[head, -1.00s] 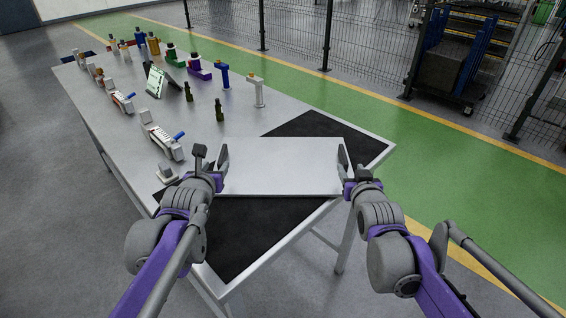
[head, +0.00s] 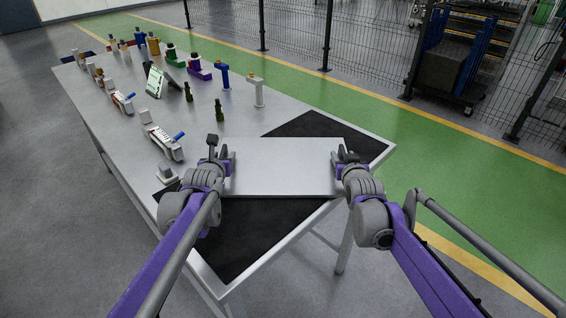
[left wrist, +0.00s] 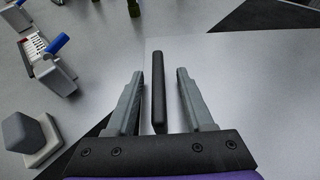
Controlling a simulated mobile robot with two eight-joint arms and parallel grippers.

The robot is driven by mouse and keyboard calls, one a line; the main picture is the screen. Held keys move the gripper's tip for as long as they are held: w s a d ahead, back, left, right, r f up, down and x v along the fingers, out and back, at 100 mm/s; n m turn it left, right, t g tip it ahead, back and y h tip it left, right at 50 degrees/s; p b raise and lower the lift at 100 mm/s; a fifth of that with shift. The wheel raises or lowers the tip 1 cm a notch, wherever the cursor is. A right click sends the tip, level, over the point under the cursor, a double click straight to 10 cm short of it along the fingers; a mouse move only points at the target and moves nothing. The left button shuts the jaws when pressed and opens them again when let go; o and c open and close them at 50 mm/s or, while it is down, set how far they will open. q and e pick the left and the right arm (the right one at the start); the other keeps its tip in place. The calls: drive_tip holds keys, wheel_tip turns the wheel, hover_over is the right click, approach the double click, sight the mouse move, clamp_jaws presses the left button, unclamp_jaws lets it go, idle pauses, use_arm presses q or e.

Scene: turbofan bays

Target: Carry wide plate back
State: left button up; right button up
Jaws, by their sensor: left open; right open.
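The wide plate (head: 285,165) is a flat silver sheet lying across the dark mat on the near end of the table. In the left wrist view the plate (left wrist: 255,85) fills the right side, with a black bar-like handle (left wrist: 158,88) at its left edge. My left gripper (head: 228,160) is at the plate's left edge; in the wrist view its open fingers (left wrist: 160,95) stand either side of the handle, with gaps showing. My right gripper (head: 346,156) is open at the plate's right edge; its fingers and any handle there are hard to make out.
The grey table (head: 120,95) carries several tools and fixtures on its far left part, a tablet (head: 155,82) and green bottle-like pieces (head: 219,110) behind the plate. The black mat (head: 250,225) is bare in front. A wire fence (head: 350,40) stands beyond the green walkway.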

use_arm(q)
clamp_jaws()
use_arm(e)
clamp_jaws()
use_arm(q)
drive_tip(key=shift+d, duration=0.2)
use_arm(e)
drive_tip(key=shift+a+r, duration=0.1)
drive_tip(key=shift+a, duration=0.05)
idle(0.7)
